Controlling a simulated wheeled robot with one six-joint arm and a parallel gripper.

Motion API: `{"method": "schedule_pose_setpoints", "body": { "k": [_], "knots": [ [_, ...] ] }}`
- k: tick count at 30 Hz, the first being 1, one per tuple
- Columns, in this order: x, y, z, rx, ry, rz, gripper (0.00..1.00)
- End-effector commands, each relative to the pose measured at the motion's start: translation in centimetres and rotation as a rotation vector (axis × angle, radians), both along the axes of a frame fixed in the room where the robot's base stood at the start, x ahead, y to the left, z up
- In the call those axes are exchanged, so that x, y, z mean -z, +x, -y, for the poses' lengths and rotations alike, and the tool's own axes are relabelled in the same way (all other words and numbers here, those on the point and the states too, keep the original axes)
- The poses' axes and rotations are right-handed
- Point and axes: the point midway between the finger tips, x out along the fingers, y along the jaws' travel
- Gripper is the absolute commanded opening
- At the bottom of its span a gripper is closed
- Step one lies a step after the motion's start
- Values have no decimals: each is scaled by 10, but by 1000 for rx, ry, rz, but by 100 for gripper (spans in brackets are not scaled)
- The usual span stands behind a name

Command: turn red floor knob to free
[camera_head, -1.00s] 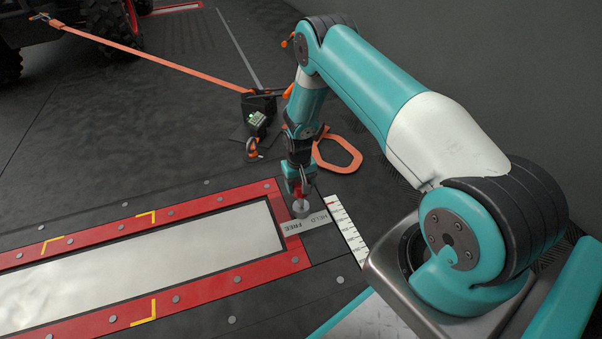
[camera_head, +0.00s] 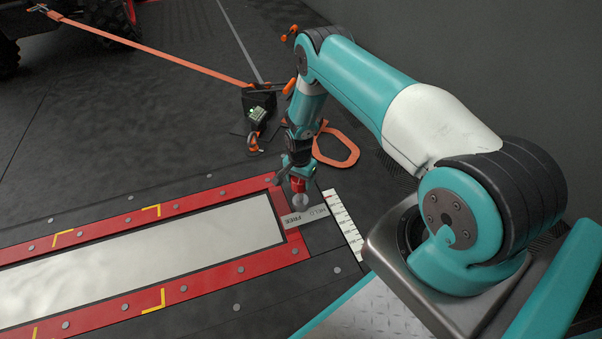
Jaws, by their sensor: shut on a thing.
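The red floor knob (camera_head: 299,186) stands on a round grey base at the right end of the red-framed roller bed. My gripper (camera_head: 298,178) points down from above and is shut on the knob. A grey label plate (camera_head: 305,218) beside the knob's base reads "FREE" on the left and "HELD" on the right. The gripper partly covers the knob, and its pointing direction is too small to tell.
A black anchor box (camera_head: 259,106) holds an orange strap (camera_head: 160,52) running to a vehicle at the upper left. An orange loop (camera_head: 337,146) lies behind my gripper. A white scale strip (camera_head: 342,224) lies right of the plate. A grey wall closes the right side.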

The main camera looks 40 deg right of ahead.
Motion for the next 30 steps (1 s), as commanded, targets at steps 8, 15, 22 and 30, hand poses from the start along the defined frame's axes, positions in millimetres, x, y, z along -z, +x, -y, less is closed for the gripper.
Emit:
{"method": "schedule_pose_setpoints", "body": {
  "k": [8, 15, 22, 30],
  "knots": [
    [-1, -3, 2, 161, 1, -5, 39],
    [-1, -4, 3, 224, 4, -5, 39],
    [-1, -4, 4, 238, 5, -4, 39],
    [-1, -5, 4, 239, 6, -4, 65]
  ]
}}
